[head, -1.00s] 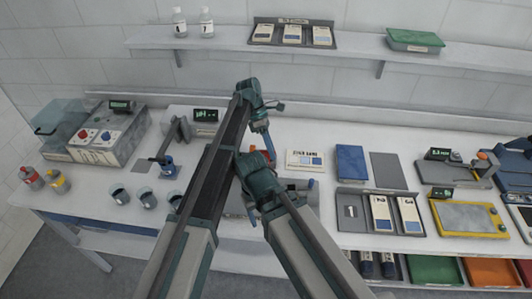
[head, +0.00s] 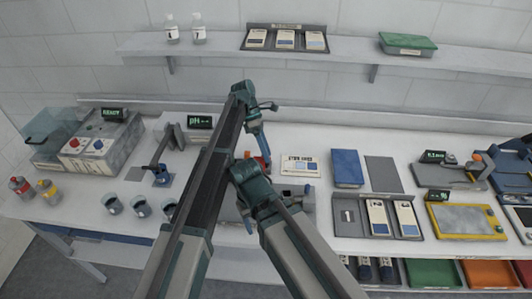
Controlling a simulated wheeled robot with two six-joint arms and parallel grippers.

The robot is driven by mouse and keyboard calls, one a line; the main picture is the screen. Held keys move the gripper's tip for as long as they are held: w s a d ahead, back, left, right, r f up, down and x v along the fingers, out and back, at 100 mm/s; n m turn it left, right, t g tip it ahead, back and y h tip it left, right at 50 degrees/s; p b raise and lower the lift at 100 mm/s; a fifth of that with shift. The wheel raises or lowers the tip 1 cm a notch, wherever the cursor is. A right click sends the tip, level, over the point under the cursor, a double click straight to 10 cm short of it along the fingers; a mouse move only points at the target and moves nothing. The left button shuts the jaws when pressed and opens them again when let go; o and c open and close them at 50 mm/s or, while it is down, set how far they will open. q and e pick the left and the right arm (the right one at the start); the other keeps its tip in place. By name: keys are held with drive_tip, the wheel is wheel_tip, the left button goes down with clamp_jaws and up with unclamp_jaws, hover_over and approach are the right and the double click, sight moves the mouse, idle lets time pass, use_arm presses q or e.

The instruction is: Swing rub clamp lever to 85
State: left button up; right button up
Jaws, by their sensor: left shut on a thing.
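My left gripper (head: 264,158) points down over the middle of the bench, at the end of the wrist that hangs from the raised arm. It is shut on a small part with red showing beside the fingertips, which appears to be the rub clamp lever (head: 258,160). My arm links cover most of that part and the grey device (head: 308,199) below it. The lever's angle cannot be read. My right gripper is not visible; only arm links show at the lower middle.
A card stand (head: 300,166) and a blue pad (head: 347,167) lie right of the gripper. A pH meter (head: 200,122) stands to the left, with several cups in front. A tray with cards (head: 348,217) and a yellow-framed plate (head: 467,219) lie at right. A shelf (head: 345,61) runs above.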

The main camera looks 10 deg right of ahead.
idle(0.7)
use_arm(q)
drive_tip(key=p+v, duration=1.1)
drive_tip(key=v, duration=0.2)
drive_tip(key=shift+a+r+p, duration=0.25)
drive_tip(key=shift+r+p, duration=0.1)
drive_tip(key=shift+r, duration=0.05)
